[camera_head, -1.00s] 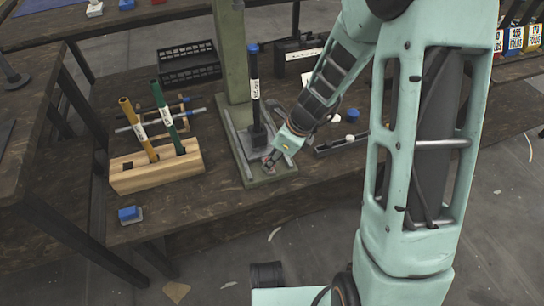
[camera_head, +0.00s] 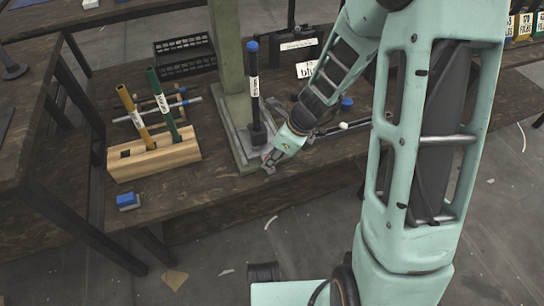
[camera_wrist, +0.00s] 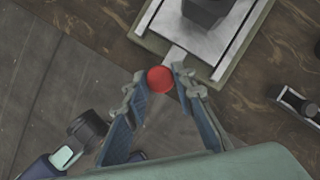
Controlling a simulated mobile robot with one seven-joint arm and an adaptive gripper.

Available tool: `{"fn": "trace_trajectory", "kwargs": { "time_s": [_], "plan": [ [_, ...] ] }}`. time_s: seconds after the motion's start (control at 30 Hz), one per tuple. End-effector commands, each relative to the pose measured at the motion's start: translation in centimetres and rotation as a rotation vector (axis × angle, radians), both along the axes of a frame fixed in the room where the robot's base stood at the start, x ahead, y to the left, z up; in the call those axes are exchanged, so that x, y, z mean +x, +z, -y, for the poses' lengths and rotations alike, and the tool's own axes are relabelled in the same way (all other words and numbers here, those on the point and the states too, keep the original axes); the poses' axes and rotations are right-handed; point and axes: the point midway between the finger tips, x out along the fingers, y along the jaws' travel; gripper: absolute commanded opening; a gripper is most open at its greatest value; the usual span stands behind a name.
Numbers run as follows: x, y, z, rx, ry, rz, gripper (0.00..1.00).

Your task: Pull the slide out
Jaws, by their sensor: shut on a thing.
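The rivet press has a green column (camera_head: 229,60) and a base plate (camera_head: 248,165) at the front edge of the bench. A black post with a blue top (camera_head: 254,90) and a white label stands on its slide (camera_head: 243,143). In the wrist view the slide (camera_wrist: 231,53) is a pale plate with a dark block on it, and a narrow pale tab runs from it to a red round knob (camera_wrist: 161,79). My gripper (camera_head: 270,165) is at the front end of the base. In the wrist view my gripper (camera_wrist: 158,84) has its fingertips on both sides of the red knob.
A wooden block (camera_head: 155,158) holds a yellow tube (camera_head: 134,115) and a green tube (camera_head: 161,100) to the left. A blue-topped piece (camera_head: 128,201) lies at the bench's front left. Small parts lie right of my gripper. Open floor lies beyond the bench edge.

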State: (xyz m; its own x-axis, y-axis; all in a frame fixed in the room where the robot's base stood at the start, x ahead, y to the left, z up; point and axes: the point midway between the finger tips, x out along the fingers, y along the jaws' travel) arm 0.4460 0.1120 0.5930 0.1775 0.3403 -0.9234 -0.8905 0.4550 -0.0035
Motion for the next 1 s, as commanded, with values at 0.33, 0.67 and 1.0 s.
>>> {"fn": "trace_trajectory", "kwargs": {
  "time_s": [0.33,0.67,1.0],
  "plan": [
    [-0.4,-0.2,0.1,0.000,0.002,-0.010,0.41],
    [-0.4,1.0,0.5,-0.001,0.003,-0.003,0.41],
    [-1.4,6.3,2.4,0.000,0.002,-0.002,0.41]
  ]
}}
